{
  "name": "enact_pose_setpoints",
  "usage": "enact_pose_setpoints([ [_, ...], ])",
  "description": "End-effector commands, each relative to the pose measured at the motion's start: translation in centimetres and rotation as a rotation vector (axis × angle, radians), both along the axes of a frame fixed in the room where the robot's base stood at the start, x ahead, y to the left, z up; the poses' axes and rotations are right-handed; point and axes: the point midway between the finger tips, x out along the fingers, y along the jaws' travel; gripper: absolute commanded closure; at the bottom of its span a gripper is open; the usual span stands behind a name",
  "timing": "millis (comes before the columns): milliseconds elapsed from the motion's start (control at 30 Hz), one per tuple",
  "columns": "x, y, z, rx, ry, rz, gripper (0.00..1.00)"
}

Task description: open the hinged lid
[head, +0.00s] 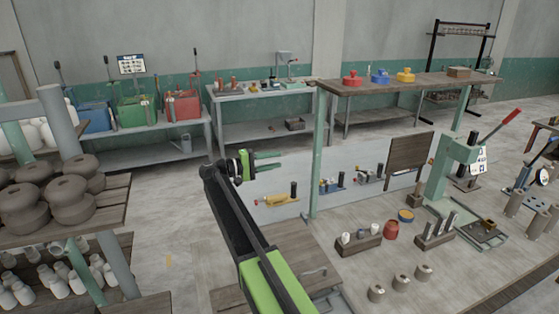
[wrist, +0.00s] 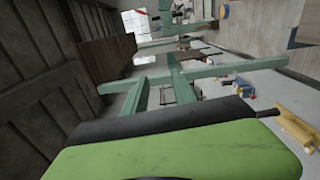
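A flat brown plank panel that looks like the lid (head: 300,250) lies level at the near left end of the workbench in the head view. A small grey handle (head: 315,272) sits near its right edge. My arm crosses in front of it and hides part of it, and I cannot make out hinges. My gripper (head: 268,160) is beyond and above the panel, apart from it. In the wrist view the lid cannot be picked out with certainty.
A green lever press (head: 455,165) with a red handle stands on the bench at right. A wooden block with bottles (head: 358,243), a red jar (head: 391,229) and several small clay pots lie right of the panel. A rack of brown pots (head: 75,190) stands at left.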

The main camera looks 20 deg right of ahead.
Motion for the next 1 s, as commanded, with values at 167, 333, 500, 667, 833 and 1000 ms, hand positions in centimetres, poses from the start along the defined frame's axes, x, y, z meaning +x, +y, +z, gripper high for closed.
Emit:
enact_pose_setpoints([
  [167, 0.0, -2.4, 0.0, 0.0, 0.0, 0.0, 0.68],
  [333, 0.0, -2.9, 0.0, 0.0, 0.0, 0.001, 0.68],
  [500, 0.0, -2.9, 0.0, 0.0, 0.0, 0.002, 0.68],
  [667, 0.0, -2.8, 0.0, 0.0, 0.0, 0.002, 0.87],
  [833, 0.0, -2.8, 0.0, 0.0, 0.0, 0.002, 1.0],
  [1000, 0.0, -2.7, 0.0, 0.0, 0.0, 0.003, 1.0],
])
